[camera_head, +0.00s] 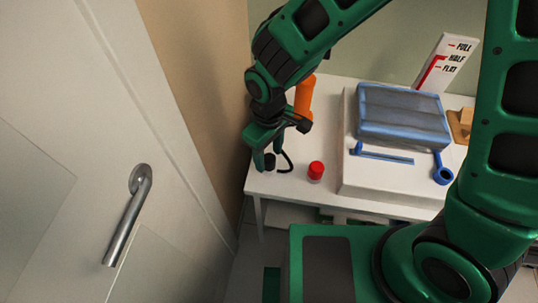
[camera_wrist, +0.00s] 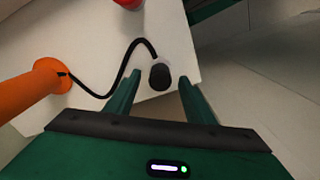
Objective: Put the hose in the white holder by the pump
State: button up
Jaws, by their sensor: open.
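The orange pump (camera_head: 304,97) stands on the white table; in the wrist view its orange body (camera_wrist: 28,93) is at the left. The thin black hose (camera_wrist: 121,73) runs in an S-curve from the pump to a thick black end (camera_wrist: 160,77) near the table's corner. My gripper (camera_head: 268,160) is open, pointing down at that end. In the wrist view, its two green fingers lie on either side of the black end, with gaps visible. The white holder is hard to make out against the white table; a pale patch shows just behind the black end.
A red round object (camera_head: 316,172) stands right of the hose. A white raised block (camera_head: 354,180) with a blue-framed panel (camera_head: 403,114) fills the table's middle. A labelled white sign (camera_head: 446,62) stands behind. A grey door with a handle (camera_head: 128,215) is at the left.

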aim_at(269, 156)
notch_tip(269, 156, up, 9)
dwell(0.3)
jog(key=shift+w+f, duration=0.1)
dwell(0.4)
jog(key=w+d+r+m, duration=0.2)
jog(key=d+r+m, duration=0.1)
jog(key=d, duration=0.8)
jog(key=w+d+r+m, duration=0.2)
jog(key=d+r+m, duration=0.15)
jog(key=d, duration=0.75)
jog(key=s+d+r+m, duration=0.1)
jog(key=s+d+m, duration=0.4)
jog(key=s+d, duration=0.3)
jog(key=s+d+r+m, duration=0.2)
jog(key=s+d+m, duration=0.3)
jog(key=d, duration=0.8)
jog(key=s, duration=0.2)
jog(key=shift+s+r+m, duration=0.25)
jog(key=shift+s+m, duration=0.1)
